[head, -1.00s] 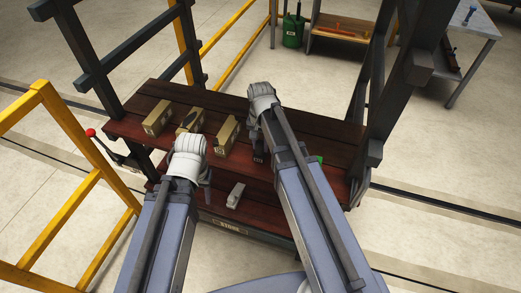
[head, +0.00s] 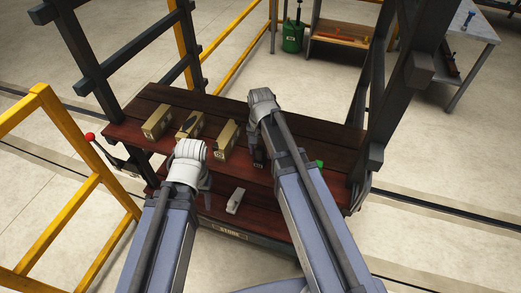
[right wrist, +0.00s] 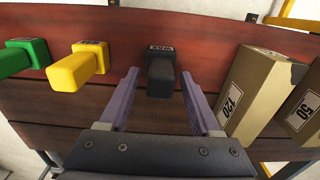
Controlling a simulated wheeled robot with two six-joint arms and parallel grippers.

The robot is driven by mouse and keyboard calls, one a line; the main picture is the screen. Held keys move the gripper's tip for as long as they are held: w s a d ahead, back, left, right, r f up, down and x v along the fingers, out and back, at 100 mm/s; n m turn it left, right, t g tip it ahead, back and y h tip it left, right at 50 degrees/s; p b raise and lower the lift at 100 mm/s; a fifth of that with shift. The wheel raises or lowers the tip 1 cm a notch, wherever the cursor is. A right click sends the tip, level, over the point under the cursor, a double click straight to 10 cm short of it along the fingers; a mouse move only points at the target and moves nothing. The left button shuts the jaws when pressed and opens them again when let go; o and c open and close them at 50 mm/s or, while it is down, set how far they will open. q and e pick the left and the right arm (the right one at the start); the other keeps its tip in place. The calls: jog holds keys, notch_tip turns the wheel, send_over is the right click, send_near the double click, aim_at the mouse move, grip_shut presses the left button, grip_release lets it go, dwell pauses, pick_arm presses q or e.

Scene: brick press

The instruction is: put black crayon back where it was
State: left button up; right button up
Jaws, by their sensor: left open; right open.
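The black crayon (right wrist: 160,78), a thick block, stands on the dark red-brown plank shelf (right wrist: 210,35) in the right wrist view. A small label shows at its far end. My right gripper (right wrist: 158,75) is open, with one finger on each side of the crayon and gaps showing. In the head view the crayon (head: 259,157) is partly hidden by my right arm. A yellow crayon (right wrist: 80,67) and a green crayon (right wrist: 22,57) stand in line to its left. My left gripper (head: 206,184) is open near the shelf's front edge, partly hidden by its wrist.
Several tan boxes stand on the shelf, one marked 120 (right wrist: 255,92) close to my right finger and one marked 50 (right wrist: 305,105). A grey-white block (head: 235,201) lies on the lower shelf. Dark posts (head: 395,90) and yellow rails (head: 75,205) flank the rack.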

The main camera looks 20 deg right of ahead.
jog(key=shift+r, duration=0.15)
notch_tip(320, 180, up, 12)
jog(key=p, duration=1.2)
jog(key=s+a+n+h, duration=0.1)
jog(key=s+a+n, duration=0.9)
jog(key=s, duration=0.4)
jog(key=shift+s+a+n, duration=0.3)
jog(key=shift+s+a, duration=0.05)
jog(key=shift+a, duration=0.05)
jog(key=shift+r, duration=0.1)
jog(key=shift+d, duration=0.1)
